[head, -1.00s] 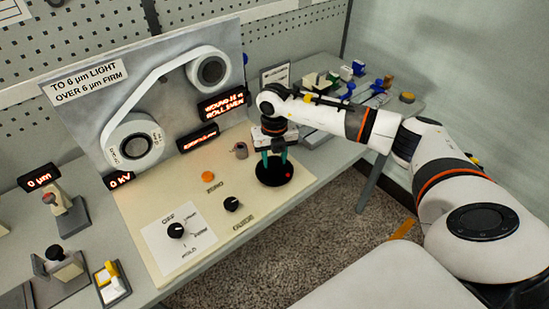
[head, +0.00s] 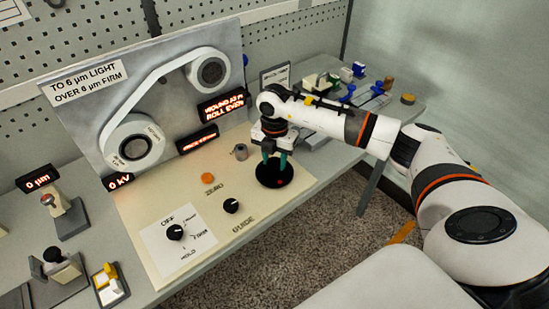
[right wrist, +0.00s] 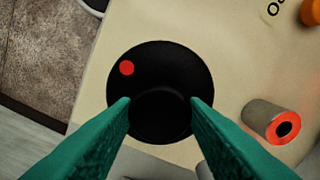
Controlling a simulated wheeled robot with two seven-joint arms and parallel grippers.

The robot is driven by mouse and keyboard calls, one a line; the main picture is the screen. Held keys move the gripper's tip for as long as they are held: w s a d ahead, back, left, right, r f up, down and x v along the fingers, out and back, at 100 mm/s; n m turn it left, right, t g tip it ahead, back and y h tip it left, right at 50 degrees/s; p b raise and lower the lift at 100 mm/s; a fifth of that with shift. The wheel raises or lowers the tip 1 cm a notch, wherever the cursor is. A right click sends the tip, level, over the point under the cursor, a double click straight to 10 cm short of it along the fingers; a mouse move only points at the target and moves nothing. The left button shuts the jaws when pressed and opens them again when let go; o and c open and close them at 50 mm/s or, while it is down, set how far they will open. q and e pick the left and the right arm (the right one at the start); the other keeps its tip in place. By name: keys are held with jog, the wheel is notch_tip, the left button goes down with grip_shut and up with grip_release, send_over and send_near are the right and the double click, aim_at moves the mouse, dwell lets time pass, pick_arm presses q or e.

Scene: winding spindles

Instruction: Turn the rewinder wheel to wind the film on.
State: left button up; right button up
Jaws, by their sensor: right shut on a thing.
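The rewinder wheel (head: 272,179) is a black disc with a red dot on the front right of the beige panel. The white film (head: 164,68) runs from the lower left reel (head: 134,143) up to the upper right reel (head: 210,72). My left gripper is not in view.
The panel carries black knobs (head: 175,232) (head: 231,206), an orange button (head: 207,178) and a grey cylinder (head: 240,152) close to the wheel. Small stands and tools lie at both ends of the table.

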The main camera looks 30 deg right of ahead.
aim_at(275, 162)
dwell(0.5)
jog(key=o, duration=1)
jog(key=shift+c, duration=0.2)
jog(key=shift+r, duration=0.1)
notch_tip(275, 162, up, 12)
jog(key=b, duration=0.2)
jog(key=shift+b, duration=0.4)
